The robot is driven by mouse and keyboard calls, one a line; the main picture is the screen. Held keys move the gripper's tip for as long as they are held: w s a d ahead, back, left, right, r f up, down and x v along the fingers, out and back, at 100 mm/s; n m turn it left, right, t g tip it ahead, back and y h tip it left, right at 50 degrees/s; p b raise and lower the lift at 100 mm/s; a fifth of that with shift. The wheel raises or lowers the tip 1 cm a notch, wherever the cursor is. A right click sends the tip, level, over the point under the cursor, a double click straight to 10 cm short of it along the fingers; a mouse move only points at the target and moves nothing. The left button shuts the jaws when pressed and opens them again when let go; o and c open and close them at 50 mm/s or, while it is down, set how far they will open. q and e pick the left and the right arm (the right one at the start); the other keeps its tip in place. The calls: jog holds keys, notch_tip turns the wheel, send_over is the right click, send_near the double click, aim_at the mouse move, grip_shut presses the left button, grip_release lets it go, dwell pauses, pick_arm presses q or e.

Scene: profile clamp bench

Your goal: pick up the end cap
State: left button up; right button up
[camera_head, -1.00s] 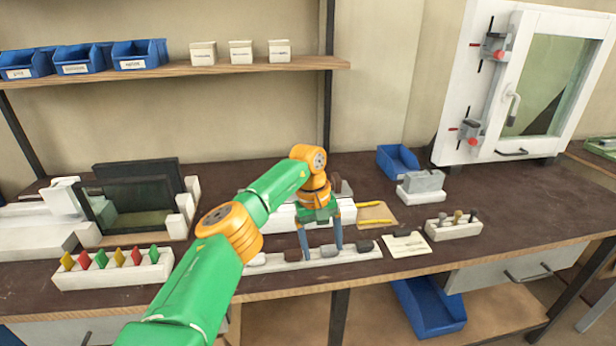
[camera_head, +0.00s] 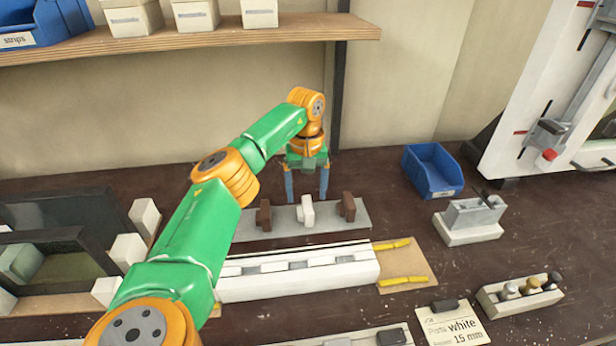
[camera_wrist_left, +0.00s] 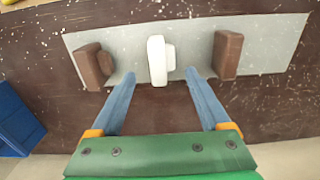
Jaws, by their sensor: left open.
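Three end caps stand in a row on a light grey plate (camera_head: 345,228) at the back of the bench. The middle one is a white end cap (camera_head: 307,213), with a brown one (camera_head: 264,215) to its left and another brown one (camera_head: 348,207) to its right. My left gripper (camera_head: 306,199) is open and empty just behind the white cap. In the left wrist view the blue fingertips of the gripper (camera_wrist_left: 160,76) lie either side of the white cap (camera_wrist_left: 157,60), with gaps to it. Whether they are at its height is hard to tell. My right gripper is not in view.
In front is a long white fixture (camera_head: 300,272) beside a tan pad with yellow strips (camera_head: 403,281). A blue bin (camera_head: 432,172) and a grey block on a white base (camera_head: 470,218) stand to the right.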

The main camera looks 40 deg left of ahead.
aim_at(304, 206)
pick_arm(q)
jog(key=f, duration=0.1)
jog(key=s+f, duration=0.1)
jog(key=f+p, duration=0.1)
jog(key=f, duration=0.1)
jog(key=shift+s+d, duration=0.15)
jog(key=shift+d, duration=0.1)
jog(key=shift+w+a+f, duration=0.2)
jog(key=shift+w+f, duration=0.05)
jog(key=shift+f, duration=0.25)
jog(key=shift+s+d+r, duration=0.1)
jog(key=shift+d+r, duration=0.05)
jog(key=c, duration=0.7)
grip_shut()
jog(key=shift+r, duration=0.1)
